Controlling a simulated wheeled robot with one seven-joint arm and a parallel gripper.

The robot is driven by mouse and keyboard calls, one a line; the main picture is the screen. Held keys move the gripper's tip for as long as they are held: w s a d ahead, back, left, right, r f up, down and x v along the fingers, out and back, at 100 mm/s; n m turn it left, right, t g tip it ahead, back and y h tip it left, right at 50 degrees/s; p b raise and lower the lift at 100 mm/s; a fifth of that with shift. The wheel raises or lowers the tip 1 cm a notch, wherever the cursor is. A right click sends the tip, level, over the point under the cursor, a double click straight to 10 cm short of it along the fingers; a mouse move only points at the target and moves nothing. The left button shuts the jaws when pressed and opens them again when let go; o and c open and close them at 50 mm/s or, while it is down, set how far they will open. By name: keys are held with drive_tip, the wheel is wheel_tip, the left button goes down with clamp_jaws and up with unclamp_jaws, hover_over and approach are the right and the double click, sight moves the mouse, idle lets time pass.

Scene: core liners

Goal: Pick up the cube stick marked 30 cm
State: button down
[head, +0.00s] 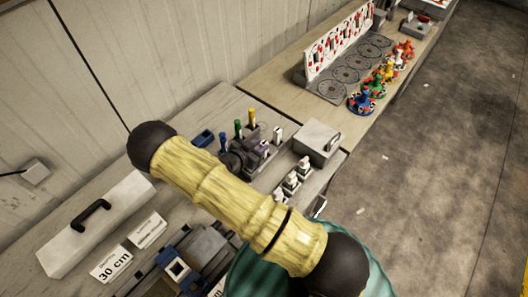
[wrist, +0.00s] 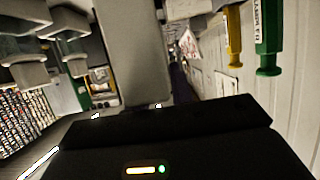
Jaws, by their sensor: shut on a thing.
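A white label reading 30 cm (head: 110,263) lies on the bench at the lower left of the head view. I cannot make out a cube stick beside it. In the wrist view, my black gripper (wrist: 165,112) fills the bottom and its fingertips do not show clearly. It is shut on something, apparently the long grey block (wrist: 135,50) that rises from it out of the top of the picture. No marking shows on this block. In the head view I cannot pick out my gripper; my arm crosses the middle and hides part of the bench.
A white box with a black handle (head: 93,215) stands left. Green (wrist: 268,40) and yellow (wrist: 233,35) tool handles are close on the right of the wrist view. Grey fittings (wrist: 62,28) are on its left. A grey box (head: 318,141) and small white pieces (head: 291,180) stand on the bench.

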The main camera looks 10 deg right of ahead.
drive_tip(key=shift+r, duration=0.15)
wheel_tip(320, 180, up, 10)
drive_tip(key=b, duration=0.3)
idle(0.4)
idle(0.5)
